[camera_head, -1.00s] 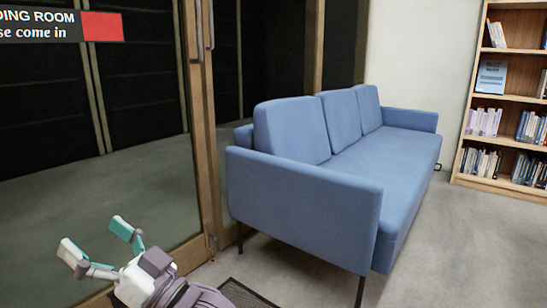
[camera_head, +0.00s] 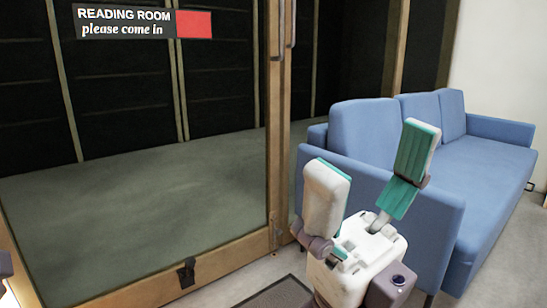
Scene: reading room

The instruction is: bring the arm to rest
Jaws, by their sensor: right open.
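My right gripper (camera_head: 369,178) stands upright right of the middle, its two teal-padded fingers spread wide apart with nothing between them. It looks large and near the camera. It hides part of the blue sofa (camera_head: 490,170) behind it; I see no contact with the sofa. My left gripper cannot be made out; only a small sliver of grey and white parts shows at the lower left edge.
A wood-framed glass door (camera_head: 278,120) with a reading room sign (camera_head: 125,22) spans the left and middle. A black fitting (camera_head: 186,273) sits on its bottom rail. A dark mat (camera_head: 278,294) lies at the bottom. Grey floor shows around the sofa's front leg.

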